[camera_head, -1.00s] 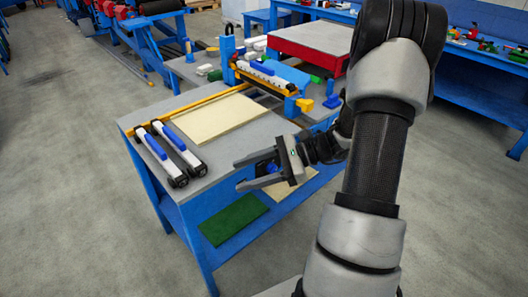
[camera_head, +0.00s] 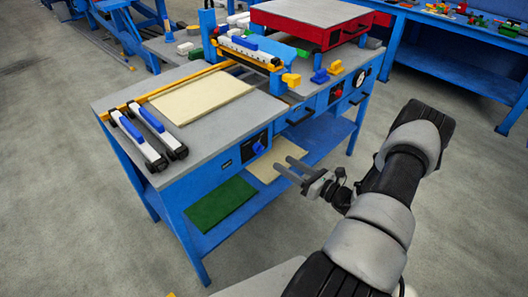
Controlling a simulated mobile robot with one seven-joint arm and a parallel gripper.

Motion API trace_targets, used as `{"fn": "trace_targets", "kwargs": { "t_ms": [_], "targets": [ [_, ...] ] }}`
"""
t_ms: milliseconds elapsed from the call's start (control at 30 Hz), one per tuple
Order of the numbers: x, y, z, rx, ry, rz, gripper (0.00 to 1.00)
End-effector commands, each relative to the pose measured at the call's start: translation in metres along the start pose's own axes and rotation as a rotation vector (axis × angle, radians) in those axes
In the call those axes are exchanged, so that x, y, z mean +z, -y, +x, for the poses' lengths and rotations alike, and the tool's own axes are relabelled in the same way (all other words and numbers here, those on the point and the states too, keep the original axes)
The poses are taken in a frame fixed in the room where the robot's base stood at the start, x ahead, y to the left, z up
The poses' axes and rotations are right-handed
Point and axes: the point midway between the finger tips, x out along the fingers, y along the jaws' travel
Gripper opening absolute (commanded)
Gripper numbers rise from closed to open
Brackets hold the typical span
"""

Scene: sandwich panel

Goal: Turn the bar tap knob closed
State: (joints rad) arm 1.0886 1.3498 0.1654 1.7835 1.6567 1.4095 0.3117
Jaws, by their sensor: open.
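A bar unit (camera_head: 250,48) with a white, yellow and blue body spans the bench. A yellow knob-like piece (camera_head: 291,80) sits at its right end. A round blue knob (camera_head: 258,147) is on a dark plate on the bench's front face. I cannot tell which of these is the bar tap knob, nor how far either is turned. My gripper (camera_head: 283,164) is open and empty, in front of the bench. Its fingers point left, below and right of the blue knob in the picture, apparently touching nothing.
The blue bench has a grey top (camera_head: 228,122) holding a cream panel (camera_head: 200,95) and two white-and-blue rollers (camera_head: 138,140). Its lower shelf holds a green panel (camera_head: 220,202) and a cream one (camera_head: 275,163). A red box (camera_head: 310,22) stands behind. The floor at right is free.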

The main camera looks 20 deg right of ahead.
Motion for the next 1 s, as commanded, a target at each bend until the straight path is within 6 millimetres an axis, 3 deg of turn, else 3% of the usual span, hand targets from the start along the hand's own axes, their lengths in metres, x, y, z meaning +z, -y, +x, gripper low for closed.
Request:
{"fn": "trace_targets", "kwargs": {
  "t_ms": [300,500,933,1000],
  "targets": [
    [-0.001,-0.001,0.070,0.004,-0.001,-0.003,0.49],
    [0.000,-0.001,0.098,0.003,-0.001,-0.003,0.49],
    [0.000,0.000,0.108,0.001,-0.001,-0.001,0.49],
    [0.000,0.000,0.108,0.001,-0.001,-0.001,0.39]
  ]
}}
